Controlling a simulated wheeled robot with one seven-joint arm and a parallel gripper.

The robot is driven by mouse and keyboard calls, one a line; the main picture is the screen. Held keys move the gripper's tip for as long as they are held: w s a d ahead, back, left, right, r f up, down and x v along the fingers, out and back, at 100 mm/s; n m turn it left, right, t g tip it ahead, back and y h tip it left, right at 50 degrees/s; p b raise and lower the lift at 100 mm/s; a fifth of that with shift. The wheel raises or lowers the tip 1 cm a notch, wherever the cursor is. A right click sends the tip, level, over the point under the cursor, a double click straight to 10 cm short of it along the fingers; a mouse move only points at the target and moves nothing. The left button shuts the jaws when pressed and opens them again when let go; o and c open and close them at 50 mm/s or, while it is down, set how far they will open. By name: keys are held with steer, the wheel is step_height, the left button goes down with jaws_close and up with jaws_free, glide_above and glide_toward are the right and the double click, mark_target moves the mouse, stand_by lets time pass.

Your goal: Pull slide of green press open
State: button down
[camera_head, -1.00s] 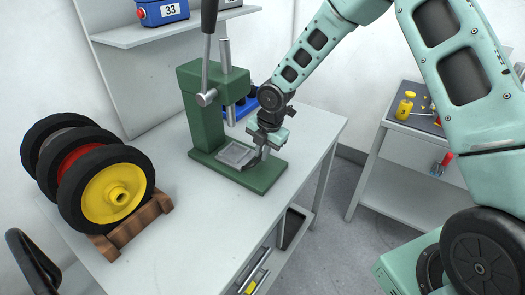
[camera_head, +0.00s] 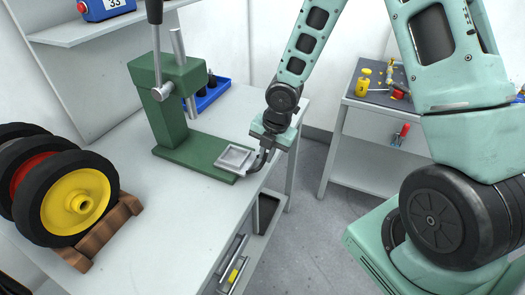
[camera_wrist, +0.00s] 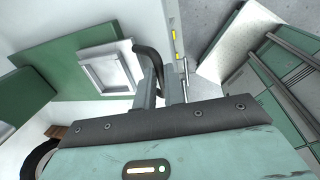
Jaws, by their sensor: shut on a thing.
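The green press (camera_head: 170,100) stands on the workbench, with its flat green base reaching toward the front right. Its slide is a square grey metal tray (camera_head: 233,160) at the base's front end, out from under the press head. A dark curved handle (camera_head: 257,165) sticks out from the slide. My gripper (camera_head: 266,152) is shut on that handle. In the wrist view, the slide (camera_wrist: 100,68) lies left of my gripper (camera_wrist: 162,85), and the bent handle (camera_wrist: 150,55) runs between the fingers. The exact contact is partly hidden.
Wheels with a yellow hub (camera_head: 80,203) sit on a wooden rack (camera_head: 105,235) at the left of the bench. A blue tray (camera_head: 210,95) is behind the press. A side table (camera_head: 375,105) stands at the back right. Open floor (camera_head: 300,235) lies between.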

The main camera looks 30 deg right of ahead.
steer(key=c, duration=1.5)
jaws_free()
steer(key=s+r+p, duration=0.1)
steer(key=r+p, duration=0.1)
steer(key=r, duration=0.3)
steer(key=d+r+p, duration=0.1)
steer(key=r+p, duration=0.1)
steer(key=r, duration=0.4)
steer(key=s+d+r+p, duration=0.1)
steer(key=r+p, duration=0.1)
steer(key=r, duration=0.4)
steer(key=shift+s, duration=0.35)
